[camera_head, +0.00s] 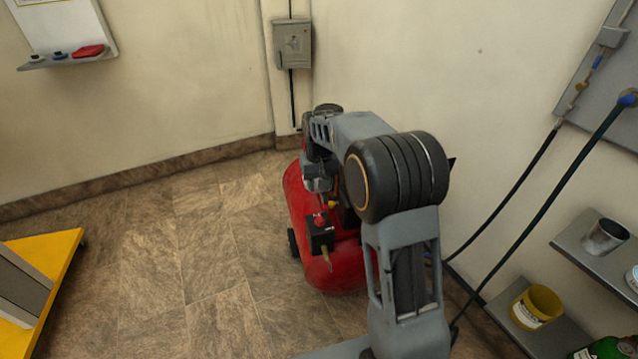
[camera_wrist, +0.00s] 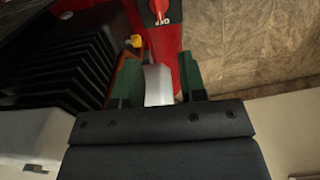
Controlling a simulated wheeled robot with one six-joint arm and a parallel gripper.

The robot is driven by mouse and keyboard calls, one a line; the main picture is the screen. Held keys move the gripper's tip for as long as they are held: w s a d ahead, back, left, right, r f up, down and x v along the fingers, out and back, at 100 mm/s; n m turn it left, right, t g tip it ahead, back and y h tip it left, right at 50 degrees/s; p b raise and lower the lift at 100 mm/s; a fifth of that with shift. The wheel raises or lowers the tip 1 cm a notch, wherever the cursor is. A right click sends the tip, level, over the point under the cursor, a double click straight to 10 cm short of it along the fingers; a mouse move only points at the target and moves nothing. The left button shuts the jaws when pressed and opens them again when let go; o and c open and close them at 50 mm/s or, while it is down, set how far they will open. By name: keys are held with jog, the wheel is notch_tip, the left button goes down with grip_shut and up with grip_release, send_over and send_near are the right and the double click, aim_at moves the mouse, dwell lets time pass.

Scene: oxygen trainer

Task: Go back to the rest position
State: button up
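My gripper shows in the wrist view (camera_wrist: 158,75) with its two dark green fingers apart. A pale grey part (camera_wrist: 158,85) shows between the fingers, with some red beside it; I see no clear contact. In the head view my arm reaches over the red compressor (camera_head: 345,265), and the fingertips cannot be made out there. The compressor's black switch box (camera_head: 320,238) has a red knob (camera_head: 320,219) on top. The knob also shows at the top edge of the wrist view (camera_wrist: 160,10), beside an "OFF" label.
A grey wall box (camera_head: 292,44) hangs behind the compressor. Hoses (camera_head: 540,200) run down the right wall. Shelves at right hold a metal cup (camera_head: 605,237) and a yellow tin (camera_head: 537,307). A yellow platform (camera_head: 50,255) stands at left. The floor (camera_head: 170,260) between is clear.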

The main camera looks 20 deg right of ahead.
jog(key=s+r+t+p, duration=0.3)
jog(key=s+r+p, duration=1.5)
jog(key=s+r, duration=0.5)
jog(key=shift+s+r+t+p, duration=0.3)
jog(key=shift+s+r+p, duration=0.1)
jog(key=shift+a, duration=0.15)
